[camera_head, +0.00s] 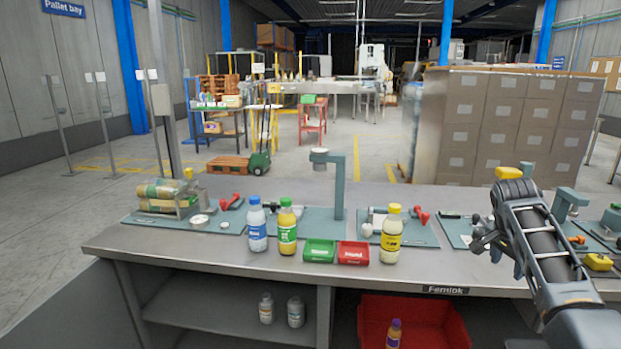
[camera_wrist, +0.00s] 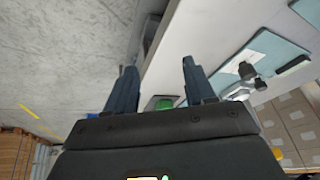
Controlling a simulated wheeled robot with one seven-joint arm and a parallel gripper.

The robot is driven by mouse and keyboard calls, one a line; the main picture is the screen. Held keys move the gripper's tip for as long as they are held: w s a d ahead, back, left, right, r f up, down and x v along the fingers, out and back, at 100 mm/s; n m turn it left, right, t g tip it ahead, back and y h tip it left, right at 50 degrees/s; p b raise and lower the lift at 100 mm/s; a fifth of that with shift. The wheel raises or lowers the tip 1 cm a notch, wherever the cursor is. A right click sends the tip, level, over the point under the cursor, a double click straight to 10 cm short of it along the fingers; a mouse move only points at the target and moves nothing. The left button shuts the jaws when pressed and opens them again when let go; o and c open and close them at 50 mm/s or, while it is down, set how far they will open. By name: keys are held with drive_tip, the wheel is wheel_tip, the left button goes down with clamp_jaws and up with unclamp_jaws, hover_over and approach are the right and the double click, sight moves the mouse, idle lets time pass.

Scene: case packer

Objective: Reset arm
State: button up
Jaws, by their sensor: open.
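My arm rises at the right of the head view, over the grey workbench (camera_head: 230,255). My gripper (camera_wrist: 160,68) is open in the wrist view, with two dark fingers apart and nothing held between them. A small green object (camera_wrist: 163,103) shows behind the fingers; I cannot tell what it is. In the head view my gripper is small and partly hidden by the arm. The bench edge and the grey floor (camera_wrist: 60,50) lie beyond the fingers in the wrist view.
A red bin (camera_head: 440,318) sits below. Stacked cartons (camera_head: 500,115) stand behind.

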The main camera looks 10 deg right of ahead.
drive_tip(key=s+a+f+n+t+y, duration=0.1)
drive_tip(key=s+a+f+n+t, duration=0.15)
drive_tip(key=a+f, duration=0.45)
drive_tip(key=s+a+f+n+t, duration=0.15)
drive_tip(key=s+a+f, duration=0.3)
drive_tip(key=f, duration=0.55)
drive_tip(key=s+a+f+n+t+y, duration=0.1)
drive_tip(key=s+a+f+n, duration=0.15)
drive_tip(key=s+a, duration=0.45)
drive_tip(key=s+a+f+n+t, duration=0.1)
drive_tip(key=s+a+f+n, duration=0.1)
drive_tip(key=s+a+f, duration=0.35)
drive_tip(key=s+a+r+n+t+y, duration=0.1)
drive_tip(key=s+a+r+t, duration=0.2)
drive_tip(key=s, duration=0.7)
drive_tip(key=s+a+r+n, duration=0.2)
drive_tip(key=s+a+r, duration=0.25)
drive_tip(key=s, duration=0.65)
drive_tip(key=s+r+n+t, duration=0.2)
drive_tip(key=s+r, duration=0.4)
drive_tip(key=r, duration=0.3)
drive_tip(key=s+a+r+n+t+y, duration=0.1)
drive_tip(key=s+r, duration=0.6)
drive_tip(key=r, duration=0.3)
drive_tip(key=shift+s+r+n+t, duration=0.15)
drive_tip(key=shift+r+n+t, duration=0.1)
drive_tip(key=shift+n+t, duration=0.15)
